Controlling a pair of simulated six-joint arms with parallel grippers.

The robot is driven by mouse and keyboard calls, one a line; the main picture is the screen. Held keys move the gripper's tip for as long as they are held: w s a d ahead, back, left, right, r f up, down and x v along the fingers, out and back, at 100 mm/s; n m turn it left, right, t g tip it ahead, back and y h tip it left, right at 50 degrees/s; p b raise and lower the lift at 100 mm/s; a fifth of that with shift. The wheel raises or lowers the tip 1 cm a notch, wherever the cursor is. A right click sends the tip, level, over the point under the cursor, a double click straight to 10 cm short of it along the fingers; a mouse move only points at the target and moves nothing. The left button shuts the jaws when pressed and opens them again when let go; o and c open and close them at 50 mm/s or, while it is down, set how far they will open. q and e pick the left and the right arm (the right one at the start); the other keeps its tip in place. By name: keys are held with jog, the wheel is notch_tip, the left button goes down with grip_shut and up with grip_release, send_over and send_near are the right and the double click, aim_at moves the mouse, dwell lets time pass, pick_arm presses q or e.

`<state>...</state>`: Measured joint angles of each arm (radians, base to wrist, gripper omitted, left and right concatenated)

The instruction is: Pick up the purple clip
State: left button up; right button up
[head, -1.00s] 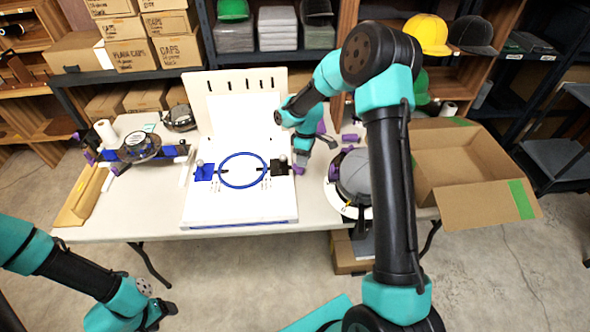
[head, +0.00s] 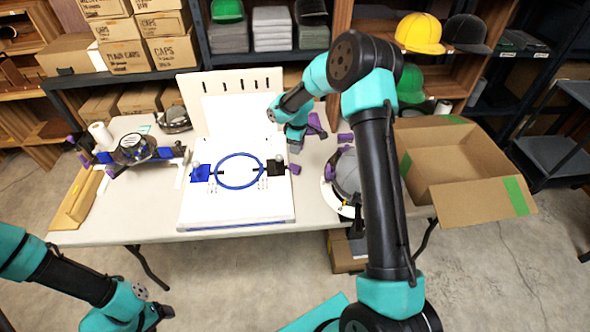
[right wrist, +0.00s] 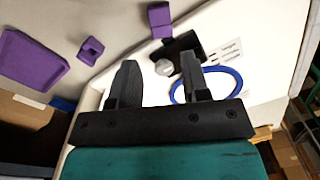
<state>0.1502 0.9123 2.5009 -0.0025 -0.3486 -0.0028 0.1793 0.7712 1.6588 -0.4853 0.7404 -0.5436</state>
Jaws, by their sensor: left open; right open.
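Several small purple pieces lie around the right end of the table; I cannot tell which is the purple clip. One purple piece (head: 295,169) is at the black clamp on the right of the blue hoop (head: 240,186); it also shows in the right wrist view (right wrist: 160,20). A smaller purple piece with an opening (right wrist: 91,49) lies apart, left of the fingers in that view. Another purple piece (head: 345,137) lies right of my right gripper (head: 296,148). My right gripper is open and empty above the table. My left gripper (head: 158,318) is open at the lower left, away from the table.
The white board (head: 236,220) holds the hoop between blue and black clamps. A grey cap (head: 347,172) sits right of it. An open cardboard box (head: 470,165) stands at the right. A flat purple tray (right wrist: 32,62) shows in the right wrist view.

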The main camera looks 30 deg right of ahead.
send_over(297, 168)
jog(key=f, duration=0.7)
jog(key=shift+w+d, duration=0.1)
jog(key=shift+w, duration=0.1)
jog(key=shift+f, duration=0.1)
jog(key=shift+s+f, duration=0.1)
jog(key=shift+f, duration=2.45)
jog(key=c, duration=0.6)
jog(key=shift+r, duration=0.15)
notch_tip(297, 168, up, 10)
jog(key=shift+f, duration=0.15)
